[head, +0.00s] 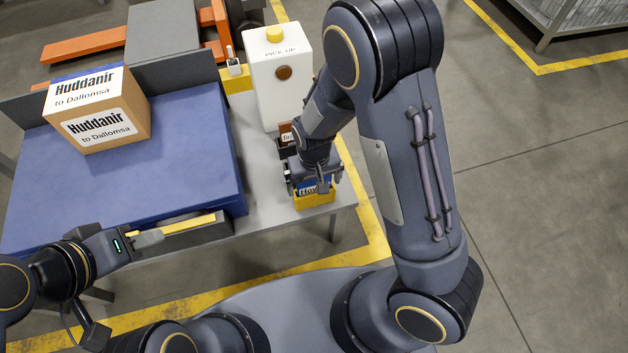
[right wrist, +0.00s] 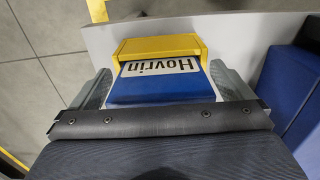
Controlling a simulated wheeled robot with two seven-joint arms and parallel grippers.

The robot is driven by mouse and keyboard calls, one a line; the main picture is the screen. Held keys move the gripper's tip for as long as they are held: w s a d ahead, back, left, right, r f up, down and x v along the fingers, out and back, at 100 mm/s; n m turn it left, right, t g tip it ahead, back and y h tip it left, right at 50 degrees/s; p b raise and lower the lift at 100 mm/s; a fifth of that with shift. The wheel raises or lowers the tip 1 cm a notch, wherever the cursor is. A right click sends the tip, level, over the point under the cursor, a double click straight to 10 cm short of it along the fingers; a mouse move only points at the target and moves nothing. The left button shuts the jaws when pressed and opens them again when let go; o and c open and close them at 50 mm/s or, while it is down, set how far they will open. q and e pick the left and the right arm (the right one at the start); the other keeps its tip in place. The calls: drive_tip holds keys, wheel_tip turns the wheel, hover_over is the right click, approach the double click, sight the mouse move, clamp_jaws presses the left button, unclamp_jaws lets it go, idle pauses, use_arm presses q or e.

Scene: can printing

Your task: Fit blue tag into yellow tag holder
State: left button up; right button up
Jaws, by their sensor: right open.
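The blue tag (right wrist: 158,88) carries a white label reading "Hovrin". In the right wrist view its far end meets the yellow tag holder (right wrist: 160,44), and it appears to sit in it; how deep I cannot tell. The holder stands near the table's front right corner in the head view (head: 315,201). My right gripper (head: 313,183) is right over it, fingers open on either side of the tag, with a gap visible at the right finger. My left gripper (head: 148,239) is at lower left, near the table's front edge, away from the tag; its jaw gap is unclear.
A cardboard box (head: 97,109) labelled "Huddanir" lies on the blue surface (head: 190,150). A white "PICK UP" dispenser (head: 277,90) stands behind the holder, with a small dark holder (head: 287,150) between them. The grey table (head: 258,205) is bare left of the holder.

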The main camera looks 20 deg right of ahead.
wheel_tip(320, 180, up, 11)
drive_tip(key=p, duration=0.3)
drive_tip(key=shift+r+p, duration=0.1)
drive_tip(key=shift+p, duration=0.25)
drive_tip(key=shift+r, duration=0.35)
drive_tip(key=shift+s+d+r, duration=0.1)
drive_tip(key=shift+s+r, duration=0.05)
drive_tip(key=shift+r, duration=0.15)
drive_tip(key=s+d+r+m+t+y, duration=0.1)
drive_tip(key=s+d+r+t+y, duration=0.1)
drive_tip(key=s+d+r, duration=0.2)
drive_tip(key=s+d+r+m+t+y, duration=0.1)
drive_tip(key=s+d+r+t, duration=0.2)
drive_tip(key=s+r, duration=0.7)
drive_tip(key=shift+s+d+r+t+y, duration=0.3)
drive_tip(key=shift+s+d+r+y, duration=0.1)
drive_tip(key=shift+s+d, duration=0.6)
